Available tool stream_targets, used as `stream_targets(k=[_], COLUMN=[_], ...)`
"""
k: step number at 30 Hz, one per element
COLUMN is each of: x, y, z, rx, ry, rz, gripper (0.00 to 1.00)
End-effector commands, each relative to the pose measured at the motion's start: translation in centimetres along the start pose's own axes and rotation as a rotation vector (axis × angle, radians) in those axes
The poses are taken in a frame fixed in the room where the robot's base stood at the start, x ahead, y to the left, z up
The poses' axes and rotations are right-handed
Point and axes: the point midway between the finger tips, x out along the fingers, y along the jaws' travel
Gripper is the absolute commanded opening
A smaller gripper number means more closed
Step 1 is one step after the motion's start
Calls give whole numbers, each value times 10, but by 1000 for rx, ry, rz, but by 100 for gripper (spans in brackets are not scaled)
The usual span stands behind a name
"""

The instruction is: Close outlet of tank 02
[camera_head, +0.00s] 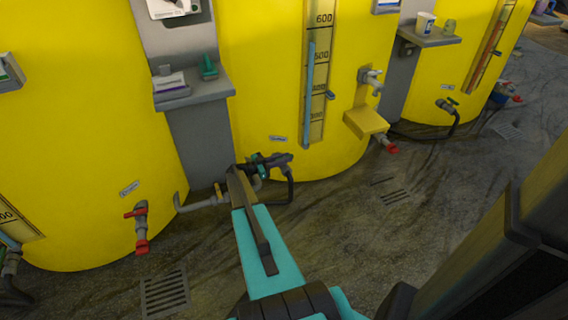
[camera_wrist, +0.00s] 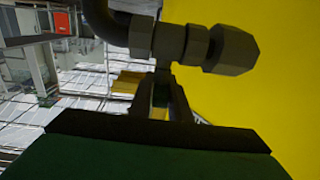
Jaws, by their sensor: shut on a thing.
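The middle yellow tank (camera_head: 262,95) has a dark outlet valve (camera_head: 278,160) low on its front, with green on its handle and a dark hose running down. My gripper (camera_head: 240,178) reaches this valve from below and is shut on its handle. Its fingers partly hide the handle, so its exact angle is unclear. In the wrist view, the outlet's dark pipe fittings (camera_wrist: 190,42) are just beyond the gripper (camera_wrist: 163,98), with the yellow tank wall behind. The small tank label (camera_head: 278,139) is too small to read.
The left tank has a red-handled valve (camera_head: 140,225). A yellow box (camera_head: 365,122) and a red-ended fitting (camera_head: 388,146) are right of the held valve. A grey shelf (camera_head: 195,93) juts out above left. The floor has drain grates (camera_head: 165,293) and is otherwise open in front.

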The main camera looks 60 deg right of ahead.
Motion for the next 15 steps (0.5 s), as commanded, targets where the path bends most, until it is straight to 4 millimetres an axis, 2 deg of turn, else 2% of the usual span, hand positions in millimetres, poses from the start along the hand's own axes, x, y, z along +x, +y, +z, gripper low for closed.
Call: stream_targets(k=[1,15], x=[-5,-5], y=[-6,-5], z=[3,-2], rx=[2,2], ry=[0,-1], rz=[-3,43], gripper=[0,0])
